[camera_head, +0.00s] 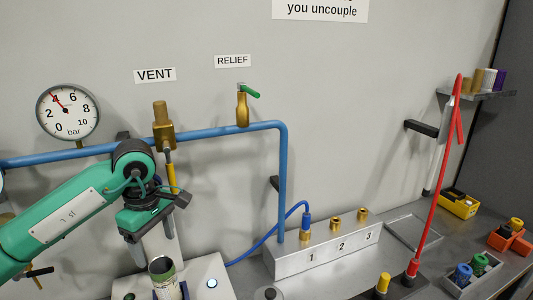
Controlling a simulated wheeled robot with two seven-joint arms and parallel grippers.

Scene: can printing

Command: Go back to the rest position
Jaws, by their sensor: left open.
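My left arm is green and comes in from the left. Its gripper (154,222) is open, with nothing seen between its fingers, in front of the wall below the VENT sign. A dark-rimmed, open-topped can (164,271) stands just below the gripper, apart from it as far as I can see. The can is on a white block (208,270) with small blue lights; its lower part is cut off by the picture edge. My right gripper is not in view.
A blue pipe (220,130) runs along the wall behind my arm, with a brass VENT valve (162,126) and RELIEF valve (242,108). A gauge (68,111) is at left. A numbered grey block (325,250), a red hose (436,200) and coloured bins (458,203) stand right.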

